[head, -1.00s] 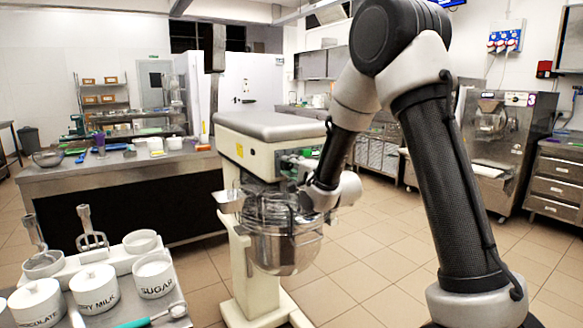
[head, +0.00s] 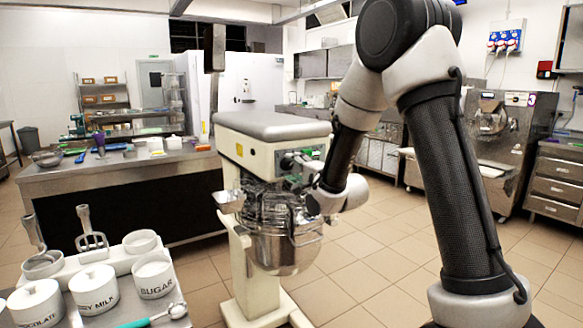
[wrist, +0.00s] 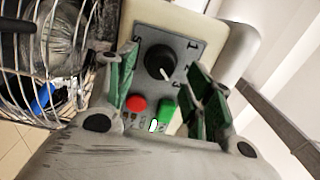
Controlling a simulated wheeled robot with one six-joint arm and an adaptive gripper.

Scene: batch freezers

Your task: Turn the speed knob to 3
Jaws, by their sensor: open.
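The speed knob (wrist: 158,60) is a round black dial on the dark grey panel (wrist: 178,38) of the mixer (head: 235,150). Its white mark points to the lower right, below the printed 2. The 1 and 2 are readable right of the knob; other figures are partly hidden or unclear. My gripper (wrist: 163,70) is open, with one green-padded finger on each side of the knob, apparently without touching it. In the head view my gripper (head: 298,178) is small, dark and close to the mixer's panel.
A red button (wrist: 136,103) and a green button (wrist: 168,110) sit below the knob, close to my fingers. The wire bowl guard (wrist: 52,60) is at the left. The steel bowl (head: 285,247) hangs below. Open floor (head: 370,260) lies to the right.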

